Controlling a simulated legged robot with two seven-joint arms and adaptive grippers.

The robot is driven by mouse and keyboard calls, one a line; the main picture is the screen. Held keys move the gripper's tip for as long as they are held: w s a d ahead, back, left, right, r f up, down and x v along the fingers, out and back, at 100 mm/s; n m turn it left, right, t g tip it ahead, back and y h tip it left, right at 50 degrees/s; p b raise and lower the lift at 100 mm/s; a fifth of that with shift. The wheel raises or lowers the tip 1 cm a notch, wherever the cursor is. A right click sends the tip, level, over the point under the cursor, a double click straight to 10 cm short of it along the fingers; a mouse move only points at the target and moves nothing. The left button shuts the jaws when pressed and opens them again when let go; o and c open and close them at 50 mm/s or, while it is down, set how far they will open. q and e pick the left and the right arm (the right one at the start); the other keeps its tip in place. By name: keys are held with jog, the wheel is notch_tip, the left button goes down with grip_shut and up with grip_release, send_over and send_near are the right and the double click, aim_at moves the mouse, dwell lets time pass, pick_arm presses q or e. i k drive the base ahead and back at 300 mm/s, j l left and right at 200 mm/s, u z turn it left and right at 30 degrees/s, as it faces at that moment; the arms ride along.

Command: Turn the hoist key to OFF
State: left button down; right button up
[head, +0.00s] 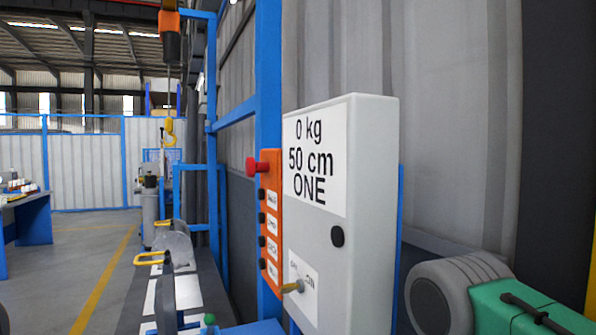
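The hoist key (291,287) is a small yellowish key low on the front of a light grey control box (372,215). It sits on a white label (303,268) with small, partly legible lettering; "ON" reads on its right side, and the text on its left is too small to read surely. The key's handle sticks out toward the left; its exact turned position is hard to tell. A display label (315,158) above reads "0 kg, 50 cm, ONE". A black round knob (337,236) sits below it. Neither of my grippers shows.
An orange button panel (270,220) with a red button (252,166) adjoins the box's left side. A hoist hook (169,130) hangs at the back left. A grey and green machine part (530,315) fills the lower right. Open floor (75,250) lies left.

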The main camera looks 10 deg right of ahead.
aim_at(286, 289)
jog(key=k+j+z, duration=0.2)
jog(key=j+z, duration=0.2)
jog(key=k+j+z, duration=0.35)
jog(key=j, duration=0.2)
jog(key=k+j+z, duration=0.25)
jog(key=j+z, duration=0.15)
